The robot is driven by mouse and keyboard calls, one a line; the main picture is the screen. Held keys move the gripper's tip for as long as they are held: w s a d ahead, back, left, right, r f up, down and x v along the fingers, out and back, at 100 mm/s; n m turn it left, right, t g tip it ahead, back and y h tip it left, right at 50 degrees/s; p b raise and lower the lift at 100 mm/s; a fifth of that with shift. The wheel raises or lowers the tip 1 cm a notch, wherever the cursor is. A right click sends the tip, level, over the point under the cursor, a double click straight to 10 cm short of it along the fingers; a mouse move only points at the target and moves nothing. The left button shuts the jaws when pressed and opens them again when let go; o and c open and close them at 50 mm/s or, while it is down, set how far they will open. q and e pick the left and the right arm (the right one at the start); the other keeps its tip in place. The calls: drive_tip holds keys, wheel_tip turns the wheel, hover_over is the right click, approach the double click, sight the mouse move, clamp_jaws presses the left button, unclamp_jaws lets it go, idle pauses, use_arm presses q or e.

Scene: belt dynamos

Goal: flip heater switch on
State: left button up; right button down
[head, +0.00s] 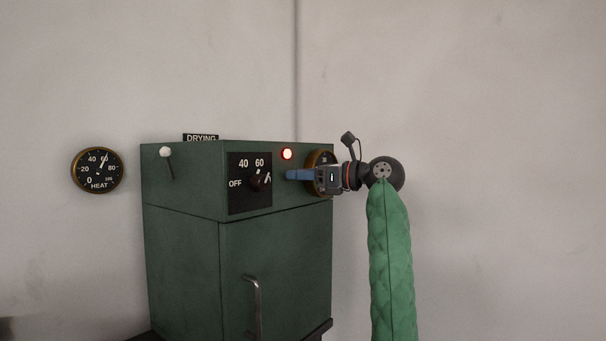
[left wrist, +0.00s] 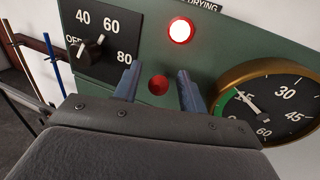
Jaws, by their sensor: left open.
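The green cabinet (head: 180,240) carries a lever with a white knob (head: 166,153) at its upper left; the knob end is up. A rotary knob (head: 256,182) sits on a black plate marked OFF, 40, 60, 80; it also shows in the left wrist view (left wrist: 91,48). I cannot tell which is the heater switch, nor the rotary knob's setting. My left gripper (head: 289,175) is in front of the panel, right of the rotary knob. In the left wrist view its fingers (left wrist: 158,88) are apart and empty, with a red button (left wrist: 158,85) seen between them.
A red lamp (head: 287,154) is lit above the gripper. A brass-rimmed gauge (head: 318,158) is partly hidden behind the gripper. A HEAT gauge (head: 97,170) hangs on the wall at left. A door handle (head: 254,305) juts out below.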

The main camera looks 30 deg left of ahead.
use_arm(q)
drive_tip(key=shift+c, duration=0.3)
clamp_jaws()
drive_tip(key=shift+r, duration=0.15)
use_arm(e)
drive_tip(key=shift+f, duration=0.1)
use_arm(q)
drive_tip(key=shift+r+h, duration=0.1)
drive_tip(key=shift+h, duration=0.3)
drive_tip(key=shift+a+r+h, duration=0.15)
drive_tip(key=shift+r+h, duration=0.05)
drive_tip(key=shift+h, duration=0.2)
use_arm(e)
drive_tip(key=shift+a+f, duration=0.1)
drive_tip(key=shift+f, duration=0.6)
drive_tip(key=shift+w+r, duration=0.1)
use_arm(q)
drive_tip(key=shift+o, duration=0.3)
unclamp_jaws()
use_arm(e)
drive_tip(key=shift+r, duration=0.1)
